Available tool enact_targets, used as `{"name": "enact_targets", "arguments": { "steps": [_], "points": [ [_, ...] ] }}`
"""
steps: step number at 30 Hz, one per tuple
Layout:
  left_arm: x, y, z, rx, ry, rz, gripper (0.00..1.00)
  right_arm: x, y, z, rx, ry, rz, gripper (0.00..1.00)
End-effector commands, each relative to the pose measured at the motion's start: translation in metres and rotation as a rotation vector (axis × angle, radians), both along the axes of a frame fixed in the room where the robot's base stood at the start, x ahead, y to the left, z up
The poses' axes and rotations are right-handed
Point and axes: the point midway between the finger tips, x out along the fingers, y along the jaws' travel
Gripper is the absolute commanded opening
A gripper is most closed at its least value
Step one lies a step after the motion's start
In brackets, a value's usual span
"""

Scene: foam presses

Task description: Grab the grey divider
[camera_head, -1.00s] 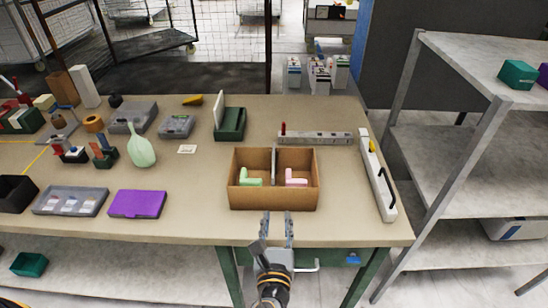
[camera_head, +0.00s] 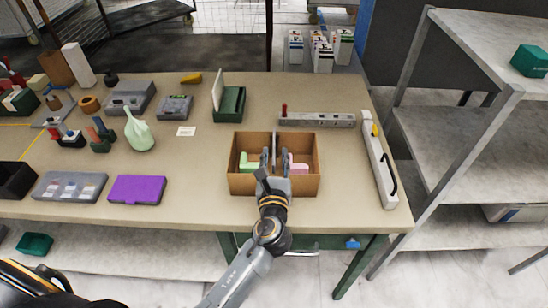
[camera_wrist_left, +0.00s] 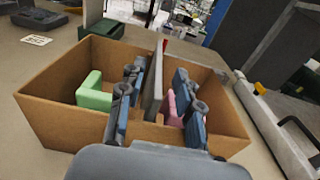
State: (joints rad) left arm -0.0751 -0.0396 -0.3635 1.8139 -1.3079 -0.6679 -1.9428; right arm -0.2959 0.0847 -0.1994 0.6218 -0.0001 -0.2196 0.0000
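The grey divider (camera_head: 274,142) stands upright across the middle of an open cardboard box (camera_head: 241,185). It also shows in the left wrist view (camera_wrist_left: 154,88) as a thin grey plate. My left gripper (camera_head: 275,158) reaches into the box from the front. Its fingers (camera_wrist_left: 158,103) are open, one on each side of the divider, with gaps visible on both sides. A green foam piece (camera_head: 249,165) lies in the left compartment and a pink foam piece (camera_head: 298,167) in the right one, partly hidden by a finger. My right gripper is not in view.
A grey bar (camera_head: 318,119) lies behind the box, and a white rail with a black handle (camera_head: 379,165) lies to its right. A green box (camera_head: 229,104) stands behind left. A purple case (camera_head: 137,189) lies left, with bare table between.

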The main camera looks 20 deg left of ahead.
Motion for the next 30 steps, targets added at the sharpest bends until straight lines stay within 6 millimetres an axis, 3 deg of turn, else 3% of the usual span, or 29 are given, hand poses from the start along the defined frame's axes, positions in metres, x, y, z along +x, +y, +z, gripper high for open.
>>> {"name": "enact_targets", "arguments": {
  "steps": [3, 7, 16, 21, 30],
  "points": [
    [0.019, 0.009, 0.007, 0.001, -0.001, 0.001, 0.34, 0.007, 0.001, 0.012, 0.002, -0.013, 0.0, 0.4],
    [0.034, 0.013, 0.004, 0.001, -0.001, 0.002, 0.34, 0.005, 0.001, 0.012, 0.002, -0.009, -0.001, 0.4],
    [0.039, 0.015, 0.002, 0.0, 0.0, 0.0, 0.34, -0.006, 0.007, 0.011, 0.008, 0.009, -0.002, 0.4],
    [0.039, 0.015, 0.002, 0.0, 0.0, 0.001, 0.01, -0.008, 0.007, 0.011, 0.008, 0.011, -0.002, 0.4],
    [0.039, 0.015, 0.002, 0.0, 0.0, 0.001, 0.0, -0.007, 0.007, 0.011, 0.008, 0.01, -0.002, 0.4]
  ]
}}
